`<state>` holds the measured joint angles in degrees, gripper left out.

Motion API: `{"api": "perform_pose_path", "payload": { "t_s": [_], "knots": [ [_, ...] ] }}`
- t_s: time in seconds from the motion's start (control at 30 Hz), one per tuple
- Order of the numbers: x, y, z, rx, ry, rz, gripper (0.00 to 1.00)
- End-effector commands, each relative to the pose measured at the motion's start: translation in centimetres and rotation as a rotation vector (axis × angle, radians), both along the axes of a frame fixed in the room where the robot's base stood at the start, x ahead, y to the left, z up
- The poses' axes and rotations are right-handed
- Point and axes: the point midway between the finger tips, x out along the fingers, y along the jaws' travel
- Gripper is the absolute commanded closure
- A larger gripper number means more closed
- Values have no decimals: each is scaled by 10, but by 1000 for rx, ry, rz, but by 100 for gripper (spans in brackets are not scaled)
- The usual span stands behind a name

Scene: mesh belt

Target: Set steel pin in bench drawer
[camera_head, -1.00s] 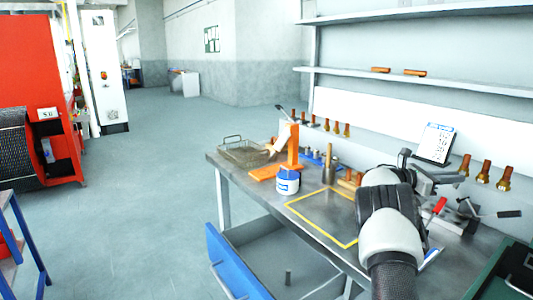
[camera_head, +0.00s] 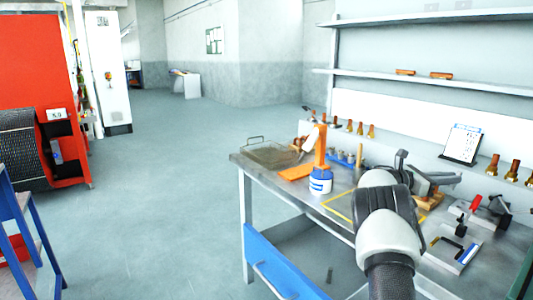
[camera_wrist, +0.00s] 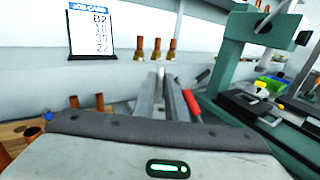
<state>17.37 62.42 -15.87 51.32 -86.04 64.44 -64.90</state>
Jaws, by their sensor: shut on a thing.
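The bench drawer (camera_head: 283,262) has a blue front with a light handle and stands pulled out below the bench top. A small grey upright cylinder (camera_head: 329,275) shows inside it. In the wrist view, my gripper (camera_wrist: 160,90) is shut, with a pale grey upright piece, seemingly the steel pin (camera_wrist: 160,74), between its fingers. In the head view my wrist hides most of the gripper, which is above the bench top, to the right of the drawer.
On the bench (camera_head: 295,190) stand a wire basket (camera_head: 272,153), an orange stand (camera_head: 321,150) and a white-and-blue tub (camera_head: 320,181). A red-handled clamp (camera_head: 476,204) and a job card (camera_head: 462,143) are to the right. Open floor lies left of the drawer.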

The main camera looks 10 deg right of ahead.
Motion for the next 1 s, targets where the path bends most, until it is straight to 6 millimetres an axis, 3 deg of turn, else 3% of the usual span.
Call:
{"api": "perform_pose_path", "payload": {
  "t_s": [0.1, 0.3, 0.47, 0.67, 1.0],
  "knots": [
    [0, 0, 0, -1, 0, 0, 100],
    [-8, 32, -6, 1, 4, 43, 100],
    [-17, 74, -16, 0, 5, 100, 100],
    [-38, 160, -36, 3, 5, 220, 100],
    [-87, 350, -83, 1, 5, 487, 100]
  ]
}}
